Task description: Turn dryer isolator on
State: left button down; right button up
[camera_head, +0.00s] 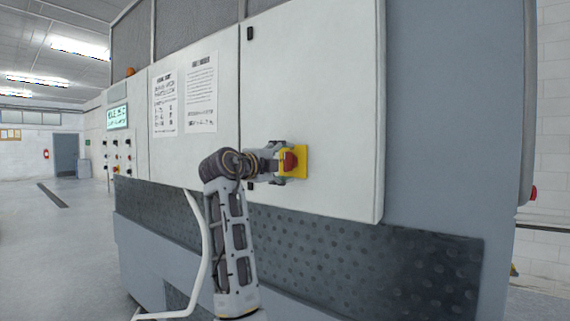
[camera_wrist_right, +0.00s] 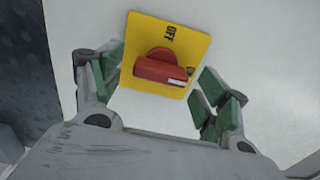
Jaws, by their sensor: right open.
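The dryer isolator is a red rotary knob (camera_head: 290,161) on a yellow square plate (camera_head: 303,160), fixed on the white cabinet door. In the right wrist view the red knob (camera_wrist_right: 162,67) shows close up on the yellow plate (camera_wrist_right: 193,42), with "OFF" printed beside it; another mark by the knob's end is partly hidden. My right gripper (camera_head: 283,160) is open at the switch. In the right wrist view its green-padded fingers (camera_wrist_right: 155,92) stand on either side of the knob, apart from it. My left gripper is not in view.
The white cabinet door (camera_head: 310,90) is flat around the switch. Two printed sheets (camera_head: 185,97) are on the panel to the left. A control panel with a green screen (camera_head: 117,117) and several knobs stands further left. A dark dimpled panel (camera_head: 370,260) runs below. Open floor lies left.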

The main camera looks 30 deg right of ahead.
jog(key=v, duration=1.1)
jog(key=shift+f, duration=0.1)
dwell(0.5)
